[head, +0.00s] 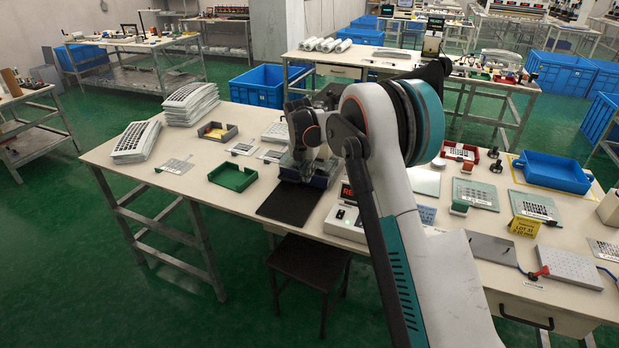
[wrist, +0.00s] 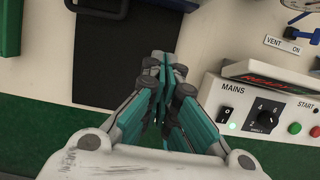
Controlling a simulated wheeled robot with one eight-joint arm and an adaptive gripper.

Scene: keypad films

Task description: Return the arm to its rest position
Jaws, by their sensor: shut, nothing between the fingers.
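My arm reaches forward over the main workbench (head: 243,203) in the head view and bends down at its far end. My gripper hangs above the front part of the bench, near the black mat (head: 290,204), and is largely hidden there. In the wrist view my gripper (wrist: 160,62) is shut and empty, its teal fingers drawn together. It shows over the right edge of the black mat (wrist: 122,60), left of the control box (wrist: 262,110). I cannot tell its exact height above the bench.
The control box (head: 346,221) with a red display stands close to my arm. A green tray (head: 232,177) and stacks of keypad films (head: 137,142) lie to the left. A blue tray (head: 552,173) is at the right. A dark stool (head: 309,262) stands before the bench.

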